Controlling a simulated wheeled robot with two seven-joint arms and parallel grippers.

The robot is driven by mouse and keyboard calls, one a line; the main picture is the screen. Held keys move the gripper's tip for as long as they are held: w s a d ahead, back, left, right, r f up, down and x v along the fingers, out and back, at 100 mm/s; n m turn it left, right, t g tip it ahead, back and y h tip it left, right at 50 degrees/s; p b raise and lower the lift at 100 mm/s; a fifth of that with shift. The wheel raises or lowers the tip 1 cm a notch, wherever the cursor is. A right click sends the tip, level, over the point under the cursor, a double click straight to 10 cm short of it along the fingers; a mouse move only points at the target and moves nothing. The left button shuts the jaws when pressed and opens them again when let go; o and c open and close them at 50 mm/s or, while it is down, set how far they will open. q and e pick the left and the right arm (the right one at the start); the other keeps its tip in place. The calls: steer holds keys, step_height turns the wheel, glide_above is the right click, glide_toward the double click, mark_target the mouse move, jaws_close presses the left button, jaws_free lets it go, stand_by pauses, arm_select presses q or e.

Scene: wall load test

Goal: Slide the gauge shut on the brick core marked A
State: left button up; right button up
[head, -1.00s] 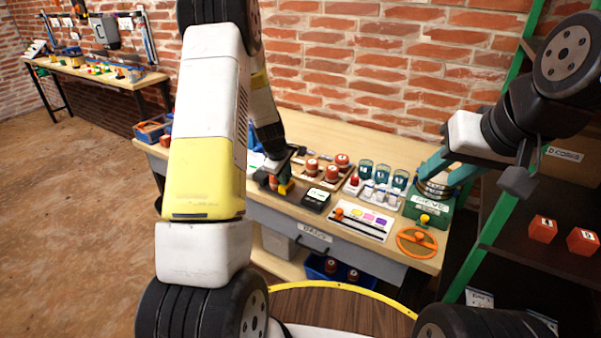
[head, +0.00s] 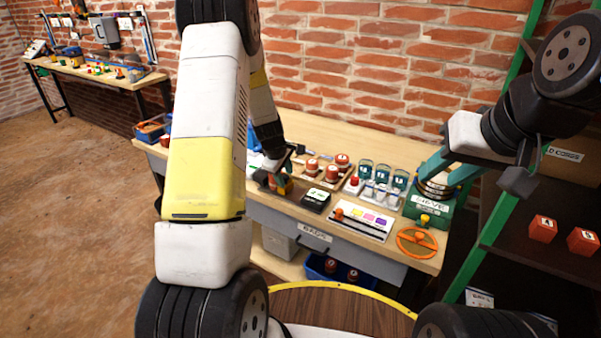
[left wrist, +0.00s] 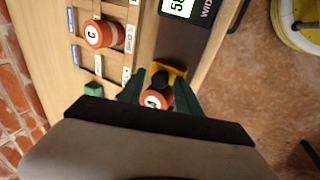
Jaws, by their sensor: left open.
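In the left wrist view a round red-orange brick core (left wrist: 154,99) with a white label stands between the fingers of my left gripper (left wrist: 158,95). The label is partly cut off by the hand, and its letter is hard to read. The fingers are open, one on each side of the core. The gauge's yellow jaw (left wrist: 173,70) and a black knob (left wrist: 160,79) lie right beside the core. Its display (left wrist: 180,6) shows at the top; it also shows in the head view (head: 316,199). My right gripper (head: 450,170) has its fingers apart around the sieve's top.
A core marked C (left wrist: 102,34) sits in a wooden rack. In the head view, red cores (head: 332,172), jars (head: 382,178), a green sieve stand (head: 428,208) and an orange handwheel (head: 417,242) crowd the bench. A shelf with red blocks (head: 543,229) stands at right.

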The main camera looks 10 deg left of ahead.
mark_target(285, 177)
arm_select(q)
steer(key=shift+r, duration=3.4)
steer(key=s+d+r+m+h, duration=0.1)
steer(key=s+d+r+m, duration=0.15)
steer(key=s+r, duration=0.45)
steer(key=s+d+r+m+h, duration=0.15)
steer(key=s+r+m, duration=0.3)
steer(key=r, duration=0.45)
steer(key=s+d+r+m, duration=0.1)
steer(key=s+r+m, duration=0.2)
steer(key=s, duration=0.8)
steer(key=s+d+r+m+t+y, duration=0.1)
steer(key=s+d+r+m, duration=0.1)
steer(key=s, duration=0.9)
steer(key=r+m, duration=0.1)
steer(key=m, duration=0.1)
steer(key=shift+r+m+t, duration=0.15)
steer(key=shift+m+t, duration=0.15)
steer(key=shift+m, duration=0.1)
steer(key=shift+a, duration=0.1)
